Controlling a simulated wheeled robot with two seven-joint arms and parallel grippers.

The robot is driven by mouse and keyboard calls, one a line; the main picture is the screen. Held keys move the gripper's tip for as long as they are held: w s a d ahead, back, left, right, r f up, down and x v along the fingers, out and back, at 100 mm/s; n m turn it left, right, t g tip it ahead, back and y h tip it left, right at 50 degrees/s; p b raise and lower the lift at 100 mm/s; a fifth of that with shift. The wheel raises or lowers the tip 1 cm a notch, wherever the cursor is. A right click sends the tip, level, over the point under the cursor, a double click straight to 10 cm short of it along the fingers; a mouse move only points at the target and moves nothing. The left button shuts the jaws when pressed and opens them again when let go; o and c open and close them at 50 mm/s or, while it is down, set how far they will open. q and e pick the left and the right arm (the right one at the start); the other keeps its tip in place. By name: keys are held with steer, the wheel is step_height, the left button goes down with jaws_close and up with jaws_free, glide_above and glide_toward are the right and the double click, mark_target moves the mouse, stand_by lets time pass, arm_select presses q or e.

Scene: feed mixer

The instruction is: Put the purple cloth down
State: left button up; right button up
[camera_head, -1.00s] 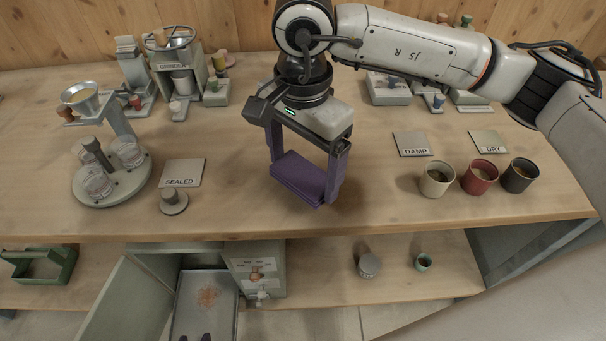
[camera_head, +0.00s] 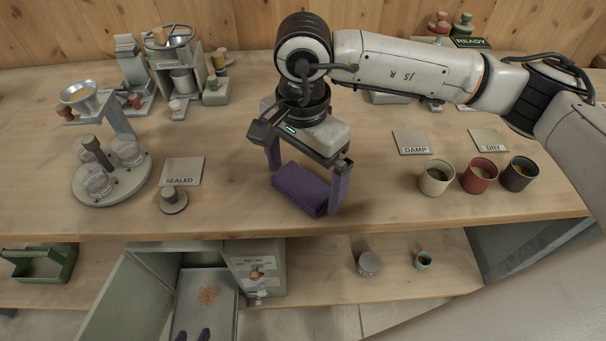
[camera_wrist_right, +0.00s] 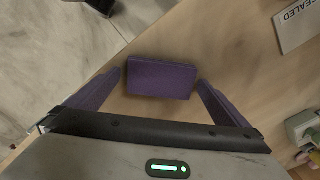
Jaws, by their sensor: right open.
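The purple cloth (camera_head: 301,188) is a folded, flat rectangular block lying on the wooden tabletop near its front edge. It also shows in the right wrist view (camera_wrist_right: 162,78). My right gripper (camera_head: 307,187) is over it, pointing down, with one purple finger at each side. In the right wrist view both fingers stand apart from the cloth, with bare wood showing in the gaps, so the gripper is open. Only two dark purple fingertips of my left gripper (camera_head: 192,335) show at the bottom edge, apart, with nothing seen between them.
Left of the cloth are the SEALED plate (camera_head: 182,171), a round knobbed weight (camera_head: 173,200) and a carousel of jars (camera_head: 110,180). Cups (camera_head: 437,178) stand on the right by the DAMP plate (camera_head: 411,142). The lower shelf holds a grey jar (camera_head: 368,264). Wood beside the cloth is clear.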

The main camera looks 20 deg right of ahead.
mark_target(303, 184)
step_height(303, 184, up, 12)
steer(key=shift+b, duration=0.4)
steer(key=shift+r, duration=0.1)
